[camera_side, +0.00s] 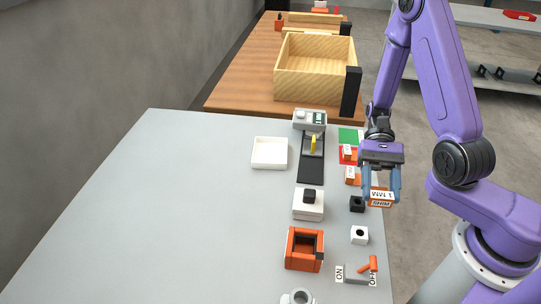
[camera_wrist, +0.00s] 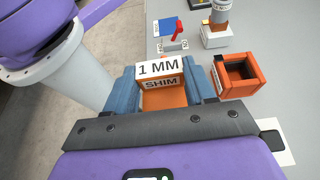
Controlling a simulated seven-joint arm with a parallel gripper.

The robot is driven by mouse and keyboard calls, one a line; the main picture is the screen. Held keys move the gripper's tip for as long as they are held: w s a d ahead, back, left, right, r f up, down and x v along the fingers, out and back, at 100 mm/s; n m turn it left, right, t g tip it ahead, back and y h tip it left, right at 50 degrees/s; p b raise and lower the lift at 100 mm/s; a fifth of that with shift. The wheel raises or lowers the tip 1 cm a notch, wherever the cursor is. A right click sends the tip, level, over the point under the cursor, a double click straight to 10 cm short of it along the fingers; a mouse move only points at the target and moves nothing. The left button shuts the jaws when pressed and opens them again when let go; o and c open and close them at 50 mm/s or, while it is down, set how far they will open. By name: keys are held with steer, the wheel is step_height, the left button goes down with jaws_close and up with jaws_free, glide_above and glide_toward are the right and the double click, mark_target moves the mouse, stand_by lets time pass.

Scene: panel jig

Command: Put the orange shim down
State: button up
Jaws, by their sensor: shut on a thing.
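My gripper (camera_side: 381,193) is shut on the orange shim (camera_side: 380,203), which has a white label reading "1 MM SHIM". In the wrist view the shim (camera_wrist: 161,98) sits between my two blue fingers (camera_wrist: 163,88), label facing the camera. In the side view it appears raised, near the table's right edge; its exact height is hard to tell. Two more orange pieces with white labels, one behind (camera_side: 348,152) and one nearer (camera_side: 353,176), lie on the table beyond my gripper, by a red and a green patch (camera_side: 350,135).
The grey table (camera_side: 190,220) is clear on its left. A white tray (camera_side: 269,153), a black plate (camera_side: 311,173), an open orange box (camera_side: 304,249), a black block (camera_side: 357,204), a white block (camera_side: 359,235) and an ON/OFF switch (camera_side: 358,272) stand left of or nearer than my gripper.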

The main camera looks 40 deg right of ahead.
steer(key=s+d+n+g+h, duration=0.4)
steer(key=d+n+h, duration=0.4)
steer(key=n+h, duration=0.25)
steer(key=w+d+n+t+h, duration=0.3)
steer(key=w+d+n+h, duration=0.15)
steer(key=h, duration=0.25)
steer(key=n+t, duration=2.1)
steer(key=n, duration=0.1)
glide_above(270, 155)
steer(key=shift+h, duration=0.35)
steer(key=f, duration=0.7)
steer(key=s+f, duration=0.1)
steer(key=f, duration=0.2)
steer(key=shift+f, duration=0.15)
steer(key=shift+w+f, duration=0.45)
steer(key=shift+f, duration=1.55)
